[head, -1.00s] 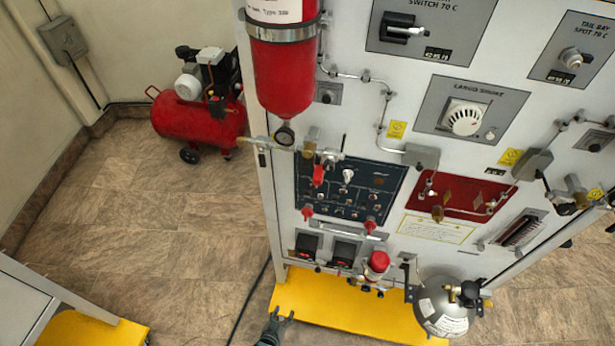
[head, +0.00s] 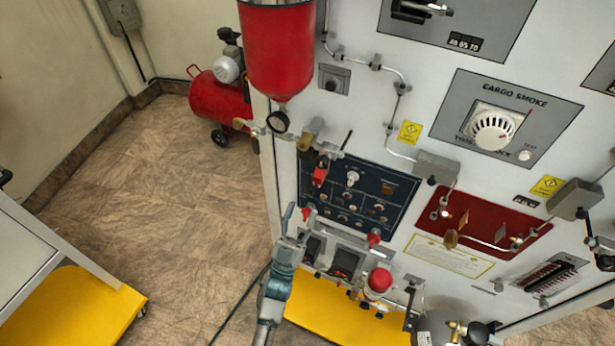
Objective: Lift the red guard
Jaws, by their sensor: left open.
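The trainer's dark blue switch panel (head: 342,215) has small red parts around it. One red guard-like piece (head: 308,213) is at its lower left corner, another red piece (head: 374,238) at its lower right, and a red-handled lever (head: 320,172) at its upper left. I cannot tell for sure which is the red guard. My left gripper (head: 297,222) is open and empty, fingers pointing up, close to the lower left red piece. I cannot tell whether they touch. My right gripper is not in view.
A red dome (head: 380,280) sticks out below the panel, beside two dark square units (head: 343,262). A red cylinder (head: 278,50) hangs above, with a gauge (head: 277,122) under it. A yellow base (head: 340,318) lies below.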

